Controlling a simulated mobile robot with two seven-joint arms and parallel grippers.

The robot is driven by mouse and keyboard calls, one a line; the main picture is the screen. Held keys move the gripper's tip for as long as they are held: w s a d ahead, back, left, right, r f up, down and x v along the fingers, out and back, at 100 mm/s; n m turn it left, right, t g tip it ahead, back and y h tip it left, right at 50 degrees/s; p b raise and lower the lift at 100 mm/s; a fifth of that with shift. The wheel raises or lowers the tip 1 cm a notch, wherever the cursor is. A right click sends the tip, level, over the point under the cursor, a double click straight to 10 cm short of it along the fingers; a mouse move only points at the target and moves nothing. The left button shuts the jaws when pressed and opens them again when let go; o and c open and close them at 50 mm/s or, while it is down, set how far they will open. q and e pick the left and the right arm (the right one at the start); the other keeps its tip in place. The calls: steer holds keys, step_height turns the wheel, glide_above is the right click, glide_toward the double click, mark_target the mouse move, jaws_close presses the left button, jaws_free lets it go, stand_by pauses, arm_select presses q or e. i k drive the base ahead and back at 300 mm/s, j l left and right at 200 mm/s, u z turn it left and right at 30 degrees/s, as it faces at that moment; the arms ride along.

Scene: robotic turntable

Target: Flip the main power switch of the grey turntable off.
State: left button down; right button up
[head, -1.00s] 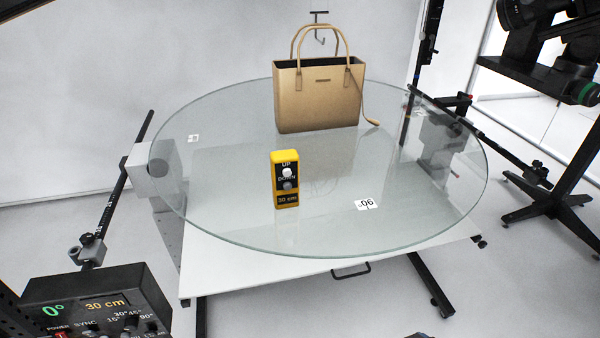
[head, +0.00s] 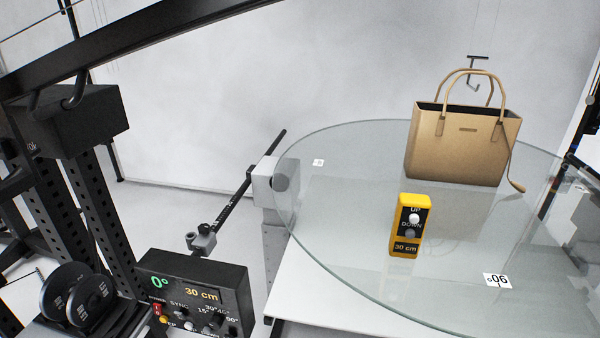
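The turntable (head: 345,230) has a round glass top on a pale base, at the right of the head view. Its dark control box (head: 240,279) stands at the lower middle, left of the glass. The box shows a green 0° and an orange 30 cm. A small red power switch (head: 157,311) sits at its left under the word POWER, with tiny white marks. Several knobs and buttons are beside it. I cannot tell the switch's position for sure. Neither of my grippers is in view.
A tan handbag (head: 462,145) and a yellow UP/DOWN remote (head: 409,226) stand on the glass. A black rack (head: 95,200) with weight plates (head: 85,294) is close to the control box on the left. A clamped black rod (head: 236,190) rises behind the box.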

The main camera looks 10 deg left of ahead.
mark_target(158, 306)
steer(key=u, duration=1.1)
